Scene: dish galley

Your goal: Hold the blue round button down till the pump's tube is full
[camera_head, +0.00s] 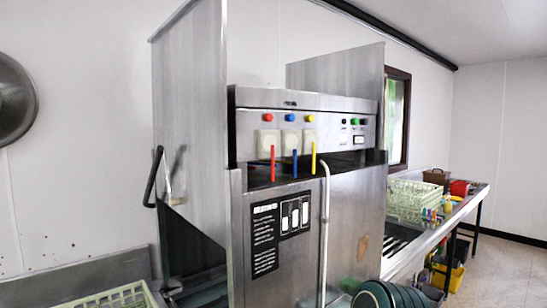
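The blue round button (290,117) is on the sloped steel front panel (245,123) of the dishwashing machine, between a red button (267,117) and a yellow button (309,118). Below it is a whitish pump box (291,139) with a narrow blue tube or strip (294,163) hanging down. A red one (272,163) and a yellow one (313,157) hang at either side. I cannot tell how full the blue tube is, or whether the button is pressed. Neither of my grippers is in view, and nothing touches the button.
A bent metal pipe (325,230) rises before the machine, right of the tubes. A black handle (153,177) sticks out at left. Green plates (388,296) stand at the bottom. A pale dish rack (415,200) stands on the right-hand counter. Smaller buttons (354,121) sit right on the panel.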

